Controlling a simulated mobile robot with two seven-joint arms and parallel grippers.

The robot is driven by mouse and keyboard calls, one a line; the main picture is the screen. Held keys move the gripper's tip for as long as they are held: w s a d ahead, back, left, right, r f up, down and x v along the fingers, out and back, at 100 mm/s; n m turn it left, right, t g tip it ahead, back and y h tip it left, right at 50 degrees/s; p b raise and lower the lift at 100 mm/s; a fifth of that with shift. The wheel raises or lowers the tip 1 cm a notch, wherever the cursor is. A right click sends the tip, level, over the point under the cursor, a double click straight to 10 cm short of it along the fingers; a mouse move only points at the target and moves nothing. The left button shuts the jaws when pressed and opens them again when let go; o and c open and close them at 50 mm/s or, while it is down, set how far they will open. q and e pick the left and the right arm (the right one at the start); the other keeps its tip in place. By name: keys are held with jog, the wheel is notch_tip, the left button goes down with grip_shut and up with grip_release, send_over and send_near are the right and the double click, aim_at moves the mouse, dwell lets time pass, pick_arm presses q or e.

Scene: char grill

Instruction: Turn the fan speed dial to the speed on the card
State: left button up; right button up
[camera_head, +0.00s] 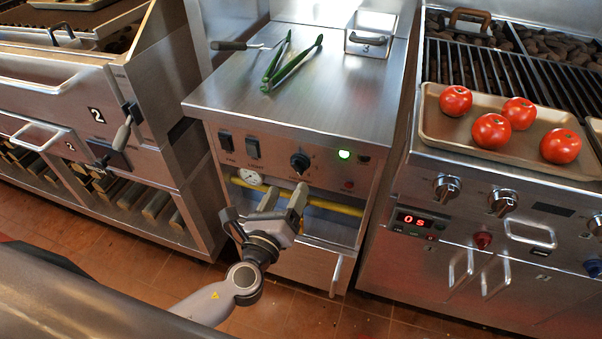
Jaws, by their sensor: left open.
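The fan speed dial appears to be the black round knob (300,161) on the front panel of the middle steel cabinet. Its markings are too small to read. My left gripper (284,190) is open and empty, with its fingers pointing up at the panel just below the knob and apart from it. My right gripper is not in view.
A gauge (250,177) and yellow pipe (335,207) run below. Green tongs (290,63) lie on top. A tomato tray (432,122) sits right.

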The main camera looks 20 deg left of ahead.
aim_at(297, 172)
pick_arm(q)
jog(key=shift+w+d, duration=0.1)
jog(key=shift+w, duration=3.1)
jog(key=c, duration=1)
jog(key=shift+c, duration=0.2)
